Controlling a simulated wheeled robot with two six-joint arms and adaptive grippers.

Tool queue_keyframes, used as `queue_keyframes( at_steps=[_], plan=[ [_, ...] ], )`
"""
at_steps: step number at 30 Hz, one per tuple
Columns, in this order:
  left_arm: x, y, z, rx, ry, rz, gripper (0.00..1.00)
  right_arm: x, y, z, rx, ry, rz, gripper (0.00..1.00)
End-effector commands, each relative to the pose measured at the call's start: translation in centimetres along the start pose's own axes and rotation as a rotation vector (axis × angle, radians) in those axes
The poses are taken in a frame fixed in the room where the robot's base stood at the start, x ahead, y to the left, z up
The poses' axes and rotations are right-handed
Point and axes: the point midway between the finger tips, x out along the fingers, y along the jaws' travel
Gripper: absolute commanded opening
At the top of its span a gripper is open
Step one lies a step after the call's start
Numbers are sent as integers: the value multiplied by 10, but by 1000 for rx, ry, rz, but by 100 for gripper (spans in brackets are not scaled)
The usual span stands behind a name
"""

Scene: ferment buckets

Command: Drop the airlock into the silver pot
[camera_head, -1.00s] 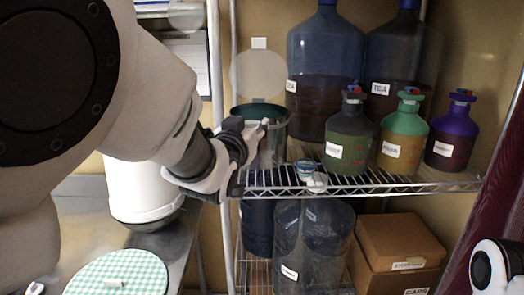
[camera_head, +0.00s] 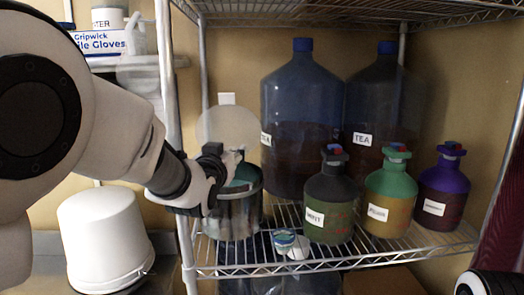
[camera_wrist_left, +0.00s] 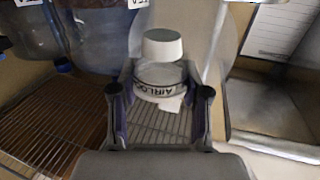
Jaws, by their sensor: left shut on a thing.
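The airlock (camera_wrist_left: 160,75) is a small clear jar-like piece with a white cap and a lettered band. In the left wrist view it sits between the two fingers of my left gripper (camera_wrist_left: 160,105), which is shut on it. In the head view my left gripper (camera_head: 232,168) is at the left rim of the silver pot (camera_head: 238,217), overlapping it. The airlock is not clearly visible there. The pot stands on the wire shelf at its left end, and its inside is mostly hidden. My right gripper is not in view.
A green-topped bottle (camera_head: 390,195), a dark bottle (camera_head: 330,205) and a purple bottle (camera_head: 443,195) stand right of the pot. Large blue jugs (camera_head: 300,110) are behind. Small jars (camera_head: 285,240) sit near the wire shelf's front edge (camera_head: 350,262). A white bucket (camera_head: 103,240) is at left.

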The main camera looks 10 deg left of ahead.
Motion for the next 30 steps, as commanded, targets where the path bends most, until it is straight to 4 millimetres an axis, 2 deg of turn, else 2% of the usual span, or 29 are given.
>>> queue_keyframes(
  at_steps=[10, 12, 14, 24, 25, 27, 30],
  plan=[
    [38, -11, 8, -1, -1, -1, 23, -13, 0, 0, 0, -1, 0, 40],
    [38, -11, 21, 1, -1, -1, 23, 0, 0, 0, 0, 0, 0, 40],
    [38, -11, 24, 1, 0, -1, 23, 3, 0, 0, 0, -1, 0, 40],
    [38, -11, 24, 0, 0, -1, 23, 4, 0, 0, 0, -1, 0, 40],
    [38, -11, 24, 0, 0, -1, 50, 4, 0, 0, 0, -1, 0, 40],
    [38, -11, 24, 0, 0, -1, 75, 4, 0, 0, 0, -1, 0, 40],
    [38, -11, 24, 0, 0, -1, 76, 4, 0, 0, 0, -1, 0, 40]
  ],
)
